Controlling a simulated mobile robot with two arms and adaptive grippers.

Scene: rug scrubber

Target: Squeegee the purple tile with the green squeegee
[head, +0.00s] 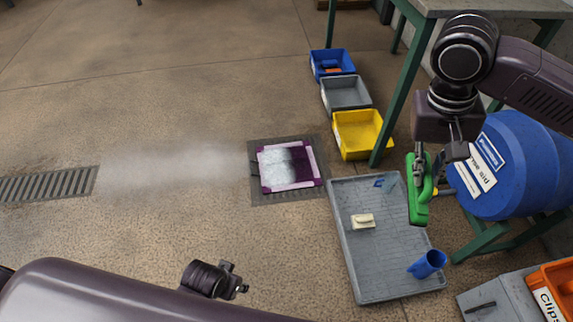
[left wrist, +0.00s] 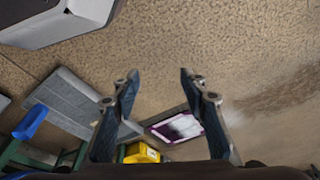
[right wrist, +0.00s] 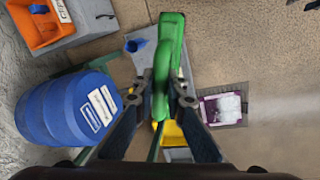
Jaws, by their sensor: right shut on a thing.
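The purple tile (head: 290,165) lies on a dark grate in the floor. Its purple border shows, and a whitish film covers its left part, while the right part looks dark purple. The green squeegee (head: 418,205) is held in my right gripper (head: 432,168), above the right side of the grey tray. In the right wrist view the squeegee (right wrist: 168,60) stands between the closed fingers. The tile also shows in the right wrist view (right wrist: 222,105), apart from the squeegee. My left gripper (left wrist: 160,95) is open and empty in the left wrist view, with the tile (left wrist: 178,127) beyond it.
The grey tray (head: 365,270) holds a blue cup (head: 428,264) and a cream block (head: 362,221). Yellow (head: 360,134), grey (head: 346,93) and blue (head: 332,65) bins line the green-legged table.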

